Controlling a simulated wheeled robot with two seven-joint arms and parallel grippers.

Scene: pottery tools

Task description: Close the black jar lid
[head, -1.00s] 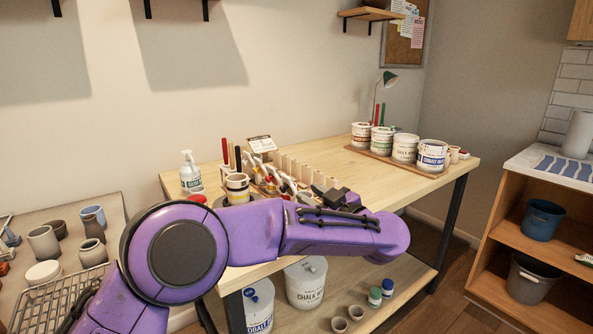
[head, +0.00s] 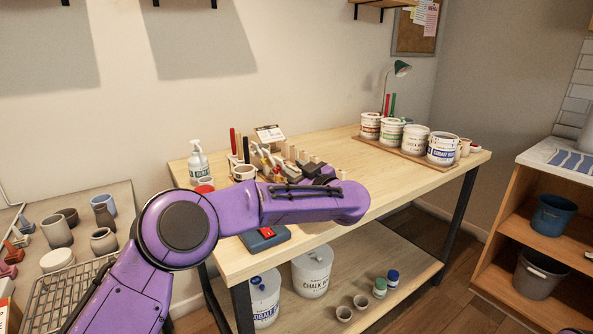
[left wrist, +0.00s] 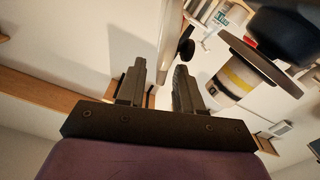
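I cannot clearly make out a black jar or its lid in either view. In the head view my purple left arm reaches over the workbench (head: 400,190), and dark gripper parts (head: 322,172) show behind its end. In the left wrist view the two fingers of my left gripper (left wrist: 158,85) are apart with nothing held between them. To their right is a pot with yellow and black bands (left wrist: 240,82) against a grey disc (left wrist: 260,68) with a dark base; the view looks inverted. My right gripper is out of view.
White labelled tubs (head: 414,140) stand on a board at the bench's far right. A pump bottle (head: 198,162) and a tool rack stand at the back left. A blue item with a red part (head: 264,238) lies near the front edge. The bench's right middle is clear.

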